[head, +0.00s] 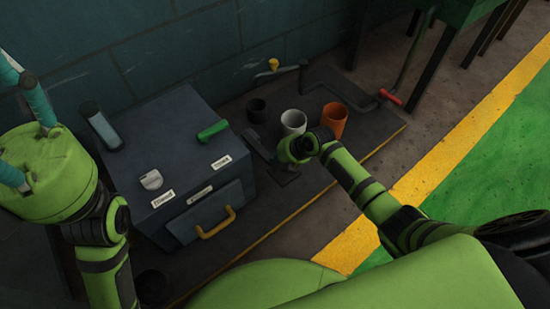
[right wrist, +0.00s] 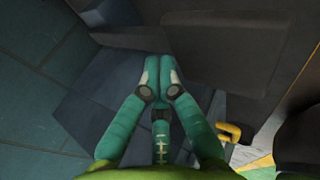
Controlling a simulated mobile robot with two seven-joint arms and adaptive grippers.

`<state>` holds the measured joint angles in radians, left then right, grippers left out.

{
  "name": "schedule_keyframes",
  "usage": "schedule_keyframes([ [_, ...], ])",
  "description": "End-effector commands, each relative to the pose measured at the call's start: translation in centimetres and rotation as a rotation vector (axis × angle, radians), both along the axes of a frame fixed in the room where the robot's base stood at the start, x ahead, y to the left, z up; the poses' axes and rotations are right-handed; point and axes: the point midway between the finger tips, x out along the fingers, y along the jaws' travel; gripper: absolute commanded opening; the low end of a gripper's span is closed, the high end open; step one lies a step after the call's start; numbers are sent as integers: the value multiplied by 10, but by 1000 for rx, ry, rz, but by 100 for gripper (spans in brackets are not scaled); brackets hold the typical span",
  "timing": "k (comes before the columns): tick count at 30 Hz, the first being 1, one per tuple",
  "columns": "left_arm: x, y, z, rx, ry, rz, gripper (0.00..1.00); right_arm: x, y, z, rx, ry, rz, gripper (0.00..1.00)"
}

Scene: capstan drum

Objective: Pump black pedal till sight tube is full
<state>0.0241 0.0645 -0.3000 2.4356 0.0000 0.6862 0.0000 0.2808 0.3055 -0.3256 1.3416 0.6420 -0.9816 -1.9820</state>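The black pedal (head: 284,179) appears as a dark flat plate beside the grey-blue box, on the dark platform. My right gripper (head: 291,156) is just above the pedal in the head view. Its own wrist hides the fingers there, and I cannot tell if they touch the pedal. In the right wrist view its teal fingers (right wrist: 160,74) are closed together with nothing seen between them. The sight tube (head: 101,127) leans at the box's back left; its fill level is not readable. My left gripper (head: 22,130) is at the left edge, its fingertips cut off.
The box (head: 133,185) has a green handle (head: 212,131), a pale knob (head: 151,180) and a yellow drawer handle (head: 216,224). Black, white (head: 293,121) and orange (head: 334,120) cups stand behind my right wrist. A red-gripped crank (head: 390,97) lies farther right. Open floor is at right.

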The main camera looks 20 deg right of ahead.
Motion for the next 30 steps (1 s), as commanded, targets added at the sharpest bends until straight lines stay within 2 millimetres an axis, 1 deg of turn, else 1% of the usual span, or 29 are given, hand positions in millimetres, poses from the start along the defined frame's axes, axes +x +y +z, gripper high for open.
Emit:
schedule_keyframes([
  [1, 0, 0, -1, 0, 0, 0, 49, -5, -1, -6, -5, 15, 1, 0],
  [30, 0, 0, -9, 0, 0, 0, 49, -8, -3, -19, -7, 19, 2, 0],
])
